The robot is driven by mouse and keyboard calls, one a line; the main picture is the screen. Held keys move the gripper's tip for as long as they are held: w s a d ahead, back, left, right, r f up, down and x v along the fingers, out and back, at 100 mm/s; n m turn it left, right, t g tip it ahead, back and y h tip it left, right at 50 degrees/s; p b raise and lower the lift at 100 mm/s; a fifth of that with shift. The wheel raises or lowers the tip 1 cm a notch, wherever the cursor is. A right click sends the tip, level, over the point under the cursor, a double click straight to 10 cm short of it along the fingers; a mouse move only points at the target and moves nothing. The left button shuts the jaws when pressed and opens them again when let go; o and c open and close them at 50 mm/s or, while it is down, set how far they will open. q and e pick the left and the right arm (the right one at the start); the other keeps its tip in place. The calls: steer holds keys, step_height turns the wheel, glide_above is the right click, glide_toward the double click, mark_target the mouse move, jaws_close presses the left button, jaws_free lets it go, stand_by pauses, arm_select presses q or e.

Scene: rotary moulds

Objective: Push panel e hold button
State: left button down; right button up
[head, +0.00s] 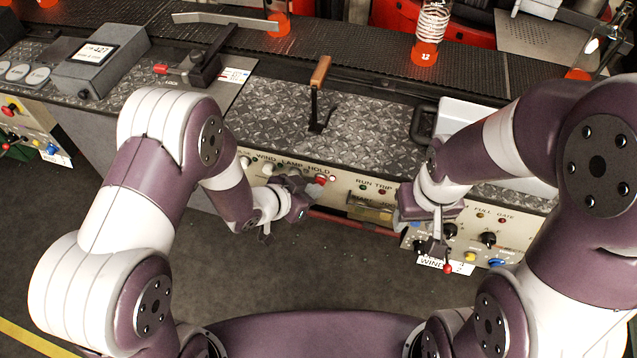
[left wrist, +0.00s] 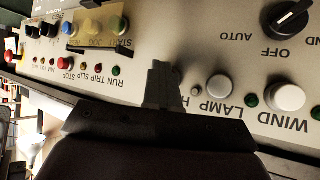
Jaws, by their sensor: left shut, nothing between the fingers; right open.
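The cream control panel (head: 340,198) carries the labels WIND, LAMP and HOLD on the front of the bench. My left gripper (head: 298,208) is shut and empty, right at the panel below the HOLD label. In the left wrist view its fingertips (left wrist: 164,82) cover the place beside the letter H, so the hold button is mostly or wholly hidden. A red spot (head: 320,181) shows just past the fingers in the head view. Whether the fingers touch a button I cannot tell. My right gripper (head: 437,247) is open in front of the panel further right.
White lamp button (left wrist: 220,87) and wind button (left wrist: 288,97) sit close beside the left fingers. A lever with a brown handle (head: 321,72) stands on the bench above.

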arm_select(q)
steer(key=shift+w+r, duration=0.1)
steer(key=shift+w, duration=0.1)
stand_by(0.5)
steer(key=shift+w+d, duration=0.1)
steer(key=shift+w, duration=0.15)
steer(key=shift+r, duration=0.1)
steer(key=shift+s, duration=0.1)
steer(key=s+a+p, duration=0.1)
steer(key=s+a, duration=0.1)
steer(key=s, duration=0.3)
steer(key=shift+s, duration=0.4)
steer(key=shift+s+f, duration=0.1)
steer(key=shift+f, duration=0.15)
